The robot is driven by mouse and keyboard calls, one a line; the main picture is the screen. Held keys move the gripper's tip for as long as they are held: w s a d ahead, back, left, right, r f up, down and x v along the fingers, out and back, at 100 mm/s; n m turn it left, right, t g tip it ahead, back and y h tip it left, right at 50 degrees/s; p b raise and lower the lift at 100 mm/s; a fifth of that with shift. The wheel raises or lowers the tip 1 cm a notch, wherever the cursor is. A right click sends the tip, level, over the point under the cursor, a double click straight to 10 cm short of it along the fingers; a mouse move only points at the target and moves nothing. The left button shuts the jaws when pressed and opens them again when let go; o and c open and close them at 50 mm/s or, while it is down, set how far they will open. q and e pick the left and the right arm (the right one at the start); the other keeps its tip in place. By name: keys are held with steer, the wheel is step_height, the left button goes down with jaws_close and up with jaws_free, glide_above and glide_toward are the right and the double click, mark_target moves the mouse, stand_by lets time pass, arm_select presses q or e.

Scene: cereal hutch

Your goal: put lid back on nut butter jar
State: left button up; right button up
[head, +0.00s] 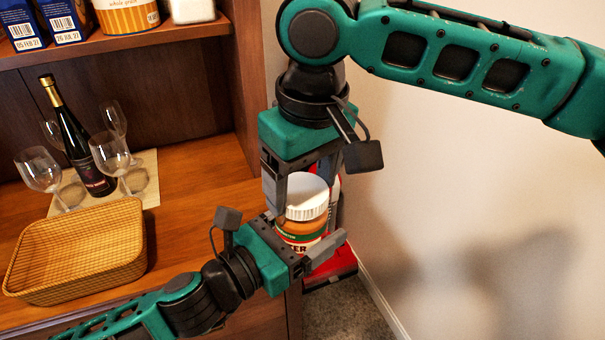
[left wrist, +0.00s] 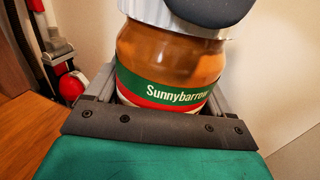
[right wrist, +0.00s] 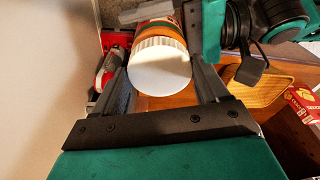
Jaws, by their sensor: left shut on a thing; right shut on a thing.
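The nut butter jar (head: 298,228) has a green, white and red label and is held off the furniture by my left gripper (head: 302,242). Its label shows large in the left wrist view (left wrist: 160,70). The white ribbed lid (head: 307,197) sits at the jar's mouth, lined up with it. My right gripper (head: 303,192) reaches down from above with its fingers on either side of the lid. The lid's flat top faces the right wrist camera (right wrist: 160,68). A dark finger part covers some of the lid in the left wrist view. I cannot tell whether the lid is screwed down.
A wicker basket (head: 80,250) stands on the wooden hutch counter at left. Behind it a wine bottle (head: 75,140) and several glasses stand on a mat. Packages fill the shelf above. A red appliance (head: 335,262) stands behind the jar by the wall. Open space lies to the right.

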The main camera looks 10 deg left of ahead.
steer(key=m, duration=0.6)
steer(key=shift+a+m+h, duration=0.1)
steer(key=shift+m+h, duration=0.2)
steer(key=shift+m, duration=0.1)
steer(key=m, duration=0.5)
steer(key=shift+a+m+h, duration=0.1)
steer(key=shift+m+h, duration=0.2)
steer(key=shift+h, duration=0.1)
steer(key=m, duration=0.6)
steer(key=shift+a+f+h, duration=0.1)
steer(key=shift+h, duration=0.2)
steer(key=m, duration=0.3)
steer(key=shift+w+m, duration=0.1)
steer(key=shift+m, duration=0.3)
steer(key=m, duration=0.3)
steer(key=shift+m+g, duration=0.4)
steer(key=o, duration=1)
